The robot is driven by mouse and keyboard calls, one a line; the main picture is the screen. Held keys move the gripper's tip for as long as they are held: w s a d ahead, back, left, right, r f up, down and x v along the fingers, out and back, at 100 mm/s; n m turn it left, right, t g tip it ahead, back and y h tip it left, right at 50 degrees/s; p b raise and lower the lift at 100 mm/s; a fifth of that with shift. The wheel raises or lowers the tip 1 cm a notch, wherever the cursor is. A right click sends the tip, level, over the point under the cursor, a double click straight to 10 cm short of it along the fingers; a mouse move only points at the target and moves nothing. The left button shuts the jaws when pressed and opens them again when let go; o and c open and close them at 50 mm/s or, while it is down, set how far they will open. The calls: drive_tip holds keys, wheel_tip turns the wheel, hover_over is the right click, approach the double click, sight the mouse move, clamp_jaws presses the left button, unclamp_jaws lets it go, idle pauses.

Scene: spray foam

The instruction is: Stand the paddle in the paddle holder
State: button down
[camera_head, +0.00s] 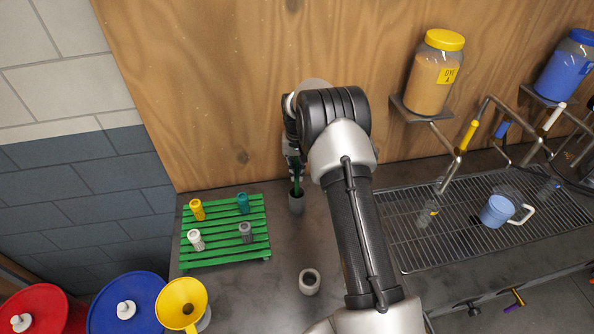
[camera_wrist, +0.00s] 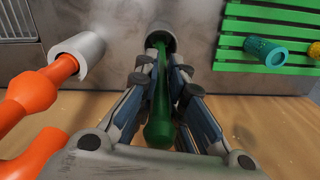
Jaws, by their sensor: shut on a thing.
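My gripper (camera_head: 293,162) reaches down near the wooden wall, and in the wrist view its two fingers (camera_wrist: 162,82) are shut on the green paddle (camera_wrist: 161,125). The paddle also shows as a thin green strip in the head view (camera_head: 297,186). A small grey cup, which looks like the paddle holder (camera_head: 296,207), stands directly below it. In the wrist view the paddle's far end reaches the mouth of this holder (camera_wrist: 161,22) and appears to be inside it. How deep it sits is hidden. The paddle looks roughly upright.
A green slatted rack (camera_head: 225,228) with several small shakers stands left. A second grey cup (camera_head: 309,282) stands nearer the front. An orange-handled thing (camera_wrist: 35,92) sits in another grey holder (camera_wrist: 80,53), close beside my gripper. A blue mug (camera_head: 497,211) stands on the drain grate right.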

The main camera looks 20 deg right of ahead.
drive_tip(key=shift+f, duration=0.1)
drive_tip(key=shift+f, duration=0.15)
drive_tip(key=c, duration=1.7)
unclamp_jaws()
